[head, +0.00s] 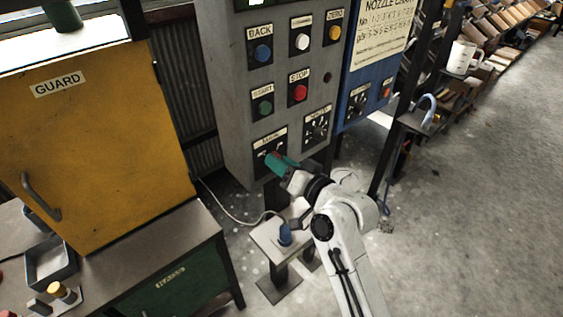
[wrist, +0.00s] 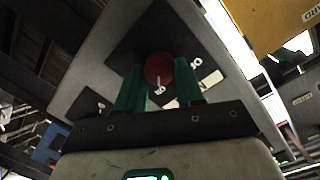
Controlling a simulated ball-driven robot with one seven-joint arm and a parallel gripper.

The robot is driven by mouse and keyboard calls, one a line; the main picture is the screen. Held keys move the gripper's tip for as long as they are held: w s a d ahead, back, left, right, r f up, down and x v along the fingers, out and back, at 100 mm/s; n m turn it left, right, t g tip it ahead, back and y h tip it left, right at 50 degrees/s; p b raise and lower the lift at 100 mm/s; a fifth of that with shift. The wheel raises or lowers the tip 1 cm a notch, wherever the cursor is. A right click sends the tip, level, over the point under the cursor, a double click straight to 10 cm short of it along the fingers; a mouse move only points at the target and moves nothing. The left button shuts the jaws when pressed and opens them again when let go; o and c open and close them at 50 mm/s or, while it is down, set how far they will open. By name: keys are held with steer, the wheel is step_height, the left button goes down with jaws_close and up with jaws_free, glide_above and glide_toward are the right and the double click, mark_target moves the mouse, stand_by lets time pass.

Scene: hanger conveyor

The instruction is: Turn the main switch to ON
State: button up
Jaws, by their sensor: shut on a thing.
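The main switch is a red round knob (wrist: 158,67) on a dark square plate in the wrist view. In the head view its plate (head: 264,145) is at the bottom left of the grey control panel, and my gripper hides the knob. My gripper (head: 273,161) has teal fingers and reaches the plate from the front right. In the wrist view the fingers (wrist: 160,75) stand on both sides of the red knob, shut on it. White marks show on the plate around the knob. They are too small to tell which setting the knob points to.
The panel (head: 234,110) carries several buttons and a black selector (head: 317,128) right of my gripper. A blue panel (head: 365,85) stands further right. The yellow guard (head: 100,140) is at left. A small stand with a blue plug (head: 285,235) is below. Floor at right is clear.

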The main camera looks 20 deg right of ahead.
steer(key=shift+f, duration=0.1)
steer(key=o, duration=1)
steer(key=b+v, duration=0.2)
steer(key=v, duration=0.9)
steer(key=s+f+n+g+h, duration=0.2)
steer(key=s+f+g, duration=0.75)
steer(key=f, duration=0.65)
steer(key=s+d+f+g+h, duration=0.1)
steer(key=s+f+g, duration=0.1)
steer(key=s, duration=0.4)
steer(key=s+d+f+g+h, duration=0.1)
steer(key=s+d+f, duration=0.1)
steer(key=s, duration=0.4)
steer(key=s+d+f+g+h, duration=0.1)
steer(key=s+f+g, duration=0.1)
steer(key=s, duration=0.4)
steer(key=shift+s+d+f+n+g, duration=0.3)
steer(key=shift+s+f+n+g, duration=0.1)
steer(key=shift+f, duration=0.1)
